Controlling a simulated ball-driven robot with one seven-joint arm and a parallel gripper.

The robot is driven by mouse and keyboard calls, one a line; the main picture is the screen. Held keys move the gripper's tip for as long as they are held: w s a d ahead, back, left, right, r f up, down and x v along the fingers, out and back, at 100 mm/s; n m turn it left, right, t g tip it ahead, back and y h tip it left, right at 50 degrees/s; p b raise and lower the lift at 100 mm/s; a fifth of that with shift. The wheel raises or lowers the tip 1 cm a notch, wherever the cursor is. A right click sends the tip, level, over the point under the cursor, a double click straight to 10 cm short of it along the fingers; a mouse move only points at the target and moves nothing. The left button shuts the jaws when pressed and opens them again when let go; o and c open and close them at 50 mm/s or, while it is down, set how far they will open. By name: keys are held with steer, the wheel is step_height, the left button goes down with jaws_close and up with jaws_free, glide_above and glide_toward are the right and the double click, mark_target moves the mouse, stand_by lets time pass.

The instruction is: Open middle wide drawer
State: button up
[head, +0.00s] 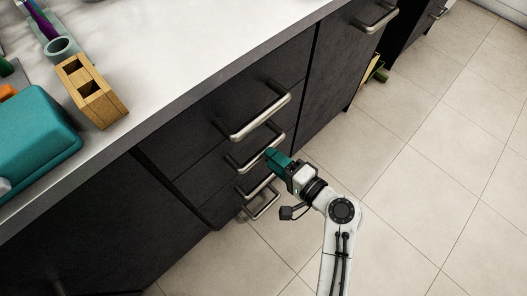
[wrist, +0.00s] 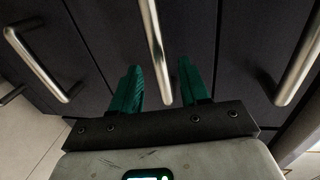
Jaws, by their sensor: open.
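A stack of dark drawers with silver bar handles fills the cabinet front in the head view. My gripper (head: 270,156) is at the second handle from the top (head: 243,165), on a drawer front (head: 205,182) that looks closed. In the wrist view, my two green fingers (wrist: 162,85) are open, one on each side of a silver handle (wrist: 153,40). The handle runs between them, and I cannot tell whether either finger touches it.
The top handle (head: 262,116) is just above my gripper, with lower handles (head: 263,205) below. Other handles flank my fingers in the wrist view (wrist: 37,66). A wooden block (head: 90,92) and teal box (head: 38,140) stand on the white counter (head: 190,50).

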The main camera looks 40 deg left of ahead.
steer(key=b+x, duration=0.1)
steer(key=x, duration=0.4)
steer(key=shift+c, duration=0.4)
steer(key=shift+d, duration=0.1)
jaws_close()
